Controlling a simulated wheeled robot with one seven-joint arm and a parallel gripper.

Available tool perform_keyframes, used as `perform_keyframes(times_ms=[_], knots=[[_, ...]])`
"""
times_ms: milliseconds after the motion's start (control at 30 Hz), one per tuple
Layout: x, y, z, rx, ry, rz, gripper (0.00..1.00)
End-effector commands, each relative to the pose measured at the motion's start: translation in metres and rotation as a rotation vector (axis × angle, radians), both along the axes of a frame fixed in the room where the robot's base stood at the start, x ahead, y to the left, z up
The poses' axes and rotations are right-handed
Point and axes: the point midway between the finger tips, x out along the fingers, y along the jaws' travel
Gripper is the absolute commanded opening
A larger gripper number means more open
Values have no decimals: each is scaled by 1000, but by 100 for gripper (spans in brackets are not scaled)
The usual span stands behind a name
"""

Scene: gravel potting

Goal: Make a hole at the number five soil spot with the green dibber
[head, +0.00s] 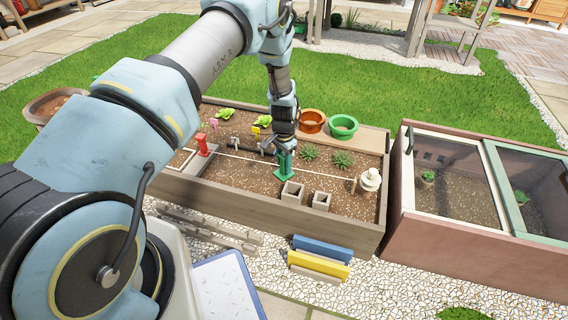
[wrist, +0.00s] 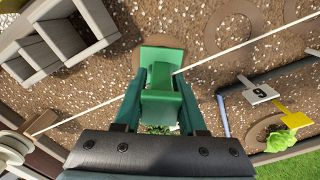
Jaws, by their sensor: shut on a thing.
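My gripper (head: 284,147) is shut on the green dibber (head: 284,170), low over the soil bed in the head view. In the wrist view the green dibber (wrist: 160,104) sits between the two fingers of my gripper (wrist: 160,92). A round brown soil spot shows partly behind the dibber's far end; its number is hidden. I cannot tell whether the dibber's tip is in the soil. Other round soil spots (wrist: 225,30) show bare at the upper right. A white tag (wrist: 260,93) carries a digit that looks like 6 or 9. No five is readable.
A white string (head: 315,175) crosses the bed beside the dibber. Square grey pots (head: 293,194) stand close in front. A red tool (head: 203,143) is to the left, a pale stacked object (head: 370,182) to the right. Orange (head: 312,122) and green pots (head: 343,127) are behind.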

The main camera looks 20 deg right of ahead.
Motion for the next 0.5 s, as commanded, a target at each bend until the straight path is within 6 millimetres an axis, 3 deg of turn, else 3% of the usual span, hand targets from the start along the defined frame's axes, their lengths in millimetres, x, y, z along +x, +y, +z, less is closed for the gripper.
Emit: perform_keyframes(times_ms=[500], knots=[[0,0,-6,0,0,0,0]])
